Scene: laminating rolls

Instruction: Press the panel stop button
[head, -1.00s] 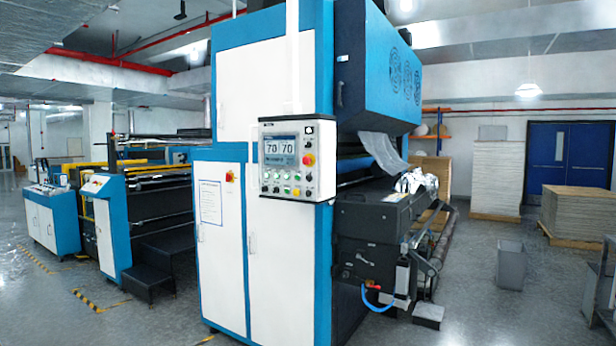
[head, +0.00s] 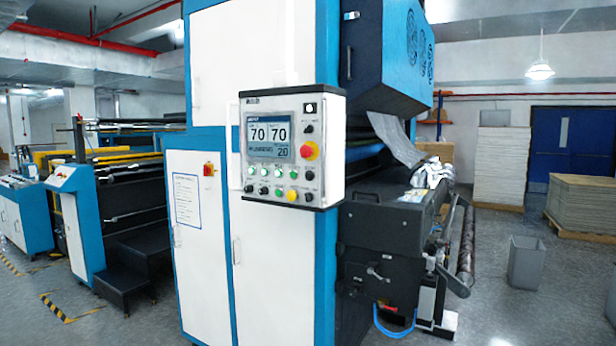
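The control panel (head: 284,148) is mounted on the front of the blue and white laminating machine, near the middle of the head view. Neither of my grippers shows in the head view.
The machine's white cabinet (head: 259,270) stands below the panel. Dark rollers and a side unit (head: 385,245) stick out to its right, with a grey bin (head: 531,262) farther right. Black steps (head: 125,265) stand at the left. Open floor (head: 500,310) shows at the lower right.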

